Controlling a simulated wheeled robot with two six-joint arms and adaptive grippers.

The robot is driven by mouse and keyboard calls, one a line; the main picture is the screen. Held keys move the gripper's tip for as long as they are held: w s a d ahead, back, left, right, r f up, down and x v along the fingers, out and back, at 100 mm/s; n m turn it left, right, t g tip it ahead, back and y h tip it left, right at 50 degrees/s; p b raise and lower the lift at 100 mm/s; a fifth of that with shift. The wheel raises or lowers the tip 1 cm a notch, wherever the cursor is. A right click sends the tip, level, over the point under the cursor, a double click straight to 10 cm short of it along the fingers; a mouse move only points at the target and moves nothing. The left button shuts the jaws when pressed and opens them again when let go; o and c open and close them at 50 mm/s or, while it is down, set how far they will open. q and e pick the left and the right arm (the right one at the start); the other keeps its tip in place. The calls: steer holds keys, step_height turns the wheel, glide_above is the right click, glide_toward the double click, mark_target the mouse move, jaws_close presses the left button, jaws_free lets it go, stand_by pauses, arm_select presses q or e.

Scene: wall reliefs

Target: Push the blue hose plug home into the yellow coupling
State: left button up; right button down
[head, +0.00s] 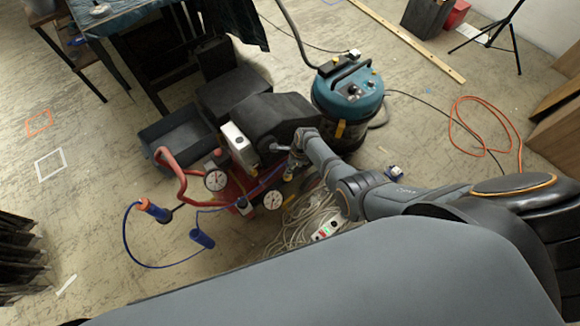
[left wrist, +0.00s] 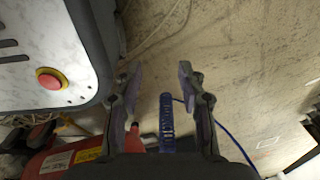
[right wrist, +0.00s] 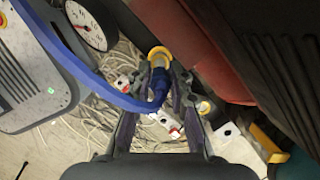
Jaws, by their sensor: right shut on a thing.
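My right gripper (right wrist: 152,92) is shut on the blue hose plug (right wrist: 160,86), with a blue hose running off to the upper left. The plug points at the yellow coupling (right wrist: 158,54), and its front end meets or enters the yellow ring. How deep it sits cannot be told. In the head view my right gripper (head: 291,163) is beside the red machine, and the plug is too small there to make out. My left gripper (left wrist: 164,84) is open in the left wrist view, with a blue ribbed cylinder (left wrist: 167,118) showing between its fingers. The left gripper is not clear in the head view.
The red machine (head: 168,172) carries round gauges (head: 215,180). A blue-topped vacuum (head: 348,95) stands behind my right forearm. Pale cable (head: 305,215) and a power strip (head: 328,228) lie below the gripper. A red button (left wrist: 49,78) is on a pale panel. Open floor lies left.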

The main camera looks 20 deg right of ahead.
steer(key=shift+a+f+b, duration=0.1)
steer(key=shift+f+b, duration=0.05)
steer(key=shift+b, duration=0.15)
steer(key=b, duration=0.1)
steer(key=n+b, duration=0.1)
steer(key=b, duration=0.1)
steer(key=shift+w+a+f+n, duration=0.15)
steer(key=shift+f+n, duration=0.1)
steer(key=shift+n, duration=0.05)
steer(key=n+b, duration=0.1)
steer(key=b, duration=0.2)
steer(key=r+n+g+b, duration=0.1)
steer(key=n+b, duration=0.1)
steer(key=shift+w+a+n+b, duration=0.15)
steer(key=shift+n+b, duration=0.15)
steer(key=shift+b, duration=0.1)
steer(key=shift+r, duration=0.2)
arm_select(q)
steer(key=w+f, duration=0.5)
steer(key=w, duration=0.3)
steer(key=shift+f, duration=0.2)
arm_select(e)
steer(key=shift+s+r+n, duration=0.2)
steer(key=shift+r+n, duration=0.15)
steer(key=shift+n, duration=0.05)
arm_select(q)
steer(key=shift+d, duration=0.1)
steer(key=shift+s, duration=0.15)
